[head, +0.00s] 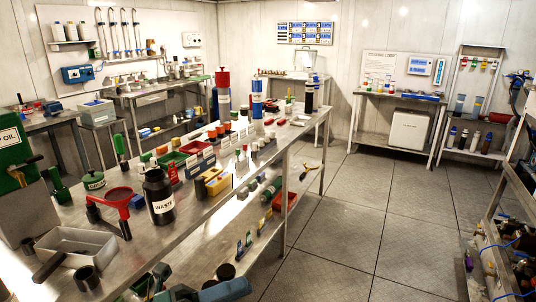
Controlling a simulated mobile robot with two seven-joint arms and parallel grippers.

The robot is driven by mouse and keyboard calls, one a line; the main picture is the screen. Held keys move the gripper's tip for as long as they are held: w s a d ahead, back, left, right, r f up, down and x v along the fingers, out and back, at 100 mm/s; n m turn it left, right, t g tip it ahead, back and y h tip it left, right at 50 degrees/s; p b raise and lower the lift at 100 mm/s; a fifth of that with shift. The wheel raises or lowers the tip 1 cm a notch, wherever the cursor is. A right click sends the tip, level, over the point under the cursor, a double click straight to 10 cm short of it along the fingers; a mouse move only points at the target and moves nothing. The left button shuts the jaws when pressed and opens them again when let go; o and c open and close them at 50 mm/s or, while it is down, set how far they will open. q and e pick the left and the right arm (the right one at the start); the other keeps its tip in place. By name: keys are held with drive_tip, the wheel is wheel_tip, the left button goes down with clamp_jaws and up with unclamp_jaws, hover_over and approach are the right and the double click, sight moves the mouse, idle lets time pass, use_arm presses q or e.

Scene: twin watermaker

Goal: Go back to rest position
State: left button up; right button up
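I cannot clearly make out the fingers of my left gripper. Only a small dark shape shows at the lower left corner, and I cannot tell whether it is part of that arm. My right gripper is not in view. No held object can be made out.
A long steel workbench (213,203) runs from lower left to the centre back. A loaded rack (507,215) stands at the right edge.

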use_arm(q)
drive_tip(key=a+f+n+t+y, duration=0.3)
drive_tip(key=f+n+t+y, duration=0.35)
drive_tip(key=n, duration=0.65)
drive_tip(key=a+f+n+t+y, duration=0.45)
drive_tip(key=n+y, duration=0.25)
drive_tip(key=n, duration=0.5)
drive_tip(key=s+f+n+g+y, duration=0.1)
drive_tip(key=s+f+n+g, duration=0.2)
drive_tip(key=f, duration=0.4)
drive_tip(key=s+a+f+n+g+y+p, duration=0.1)
drive_tip(key=s+f+n+g+y, duration=0.1)
drive_tip(key=s+f+n, duration=0.4)
drive_tip(key=shift+s+f+n+g, duration=0.25)
drive_tip(key=shift+f+n+g, duration=0.15)
drive_tip(key=shift+f+g, duration=0.15)
